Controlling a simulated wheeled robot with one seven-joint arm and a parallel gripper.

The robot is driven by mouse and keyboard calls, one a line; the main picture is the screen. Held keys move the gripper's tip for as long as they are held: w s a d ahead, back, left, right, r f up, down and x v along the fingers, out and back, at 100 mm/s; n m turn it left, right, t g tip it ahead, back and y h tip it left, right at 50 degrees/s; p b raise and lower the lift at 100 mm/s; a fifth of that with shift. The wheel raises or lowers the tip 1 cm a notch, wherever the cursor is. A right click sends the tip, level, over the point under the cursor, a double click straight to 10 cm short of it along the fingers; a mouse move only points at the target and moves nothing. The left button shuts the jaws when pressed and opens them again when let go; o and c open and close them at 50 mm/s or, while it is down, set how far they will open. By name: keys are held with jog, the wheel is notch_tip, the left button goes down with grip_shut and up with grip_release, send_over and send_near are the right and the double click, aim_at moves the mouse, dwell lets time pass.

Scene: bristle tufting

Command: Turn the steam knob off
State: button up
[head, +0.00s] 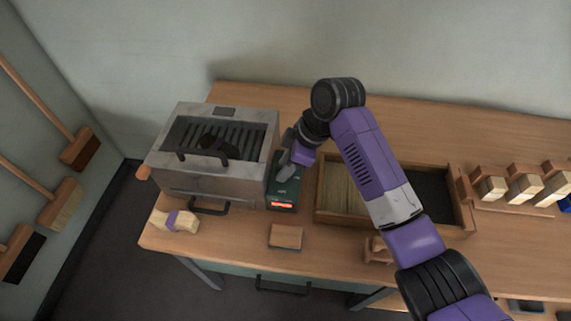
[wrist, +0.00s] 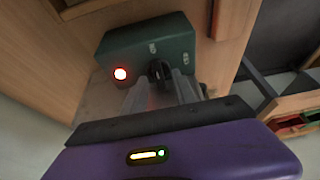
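The steam knob (wrist: 159,72) is a small dark knob on the face of a dark green control box (wrist: 180,40). A red light (wrist: 120,74) glows on the left of that face in the wrist view. In the head view the green box (head: 284,192) stands just right of the metal steamer, with a red lit strip near its front. My gripper (wrist: 160,90) is at the knob, with one grey finger on each side of it. Whether the fingers press on the knob is not clear. In the head view my gripper (head: 287,168) hides the knob.
The metal steamer (head: 181,186) with black handles stands close on the left. A wooden tray (head: 387,222) lies to the right, under my arm. A small brown block (head: 286,237) and a pale wooden piece with a purple band (head: 175,221) lie near the front edge. Brush blocks (head: 522,188) stand far right.

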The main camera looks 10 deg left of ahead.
grip_shut()
jog(key=shift+s+r+m+p, duration=0.1)
jog(key=shift+m+p, duration=0.2)
jog(key=shift+p, duration=0.2)
jog(key=m+p, duration=0.1)
jog(key=m+t+p, duration=0.1)
jog(key=p, duration=0.1)
jog(key=shift+s+a+r+m, duration=0.1)
jog(key=shift+r+m, duration=0.05)
jog(key=shift+m, duration=0.15)
jog(key=m+p, duration=0.2)
jog(key=m+t+h+p, duration=0.1)
jog(key=m+p, duration=0.1)
jog(key=shift+s+m+t, duration=0.1)
jog(key=shift+m+t, duration=0.2)
jog(key=m+h+p, duration=0.1)
jog(key=m, duration=0.1)
jog(key=m+t+p, duration=0.1)
jog(key=m+p, duration=0.1)
jog(key=m, duration=0.1)
jog(key=shift+a+h, duration=0.2)
jog(key=shift+h, duration=0.2)
jog(key=shift+f+m+t+h, duration=0.15)
jog(key=shift+m+h, duration=0.25)
jog(key=shift+m, duration=0.85)
jog(key=shift+f+m+t+h, duration=0.1)
jog(key=shift+m+t+h, duration=0.25)
jog(key=shift+m, duration=0.9)
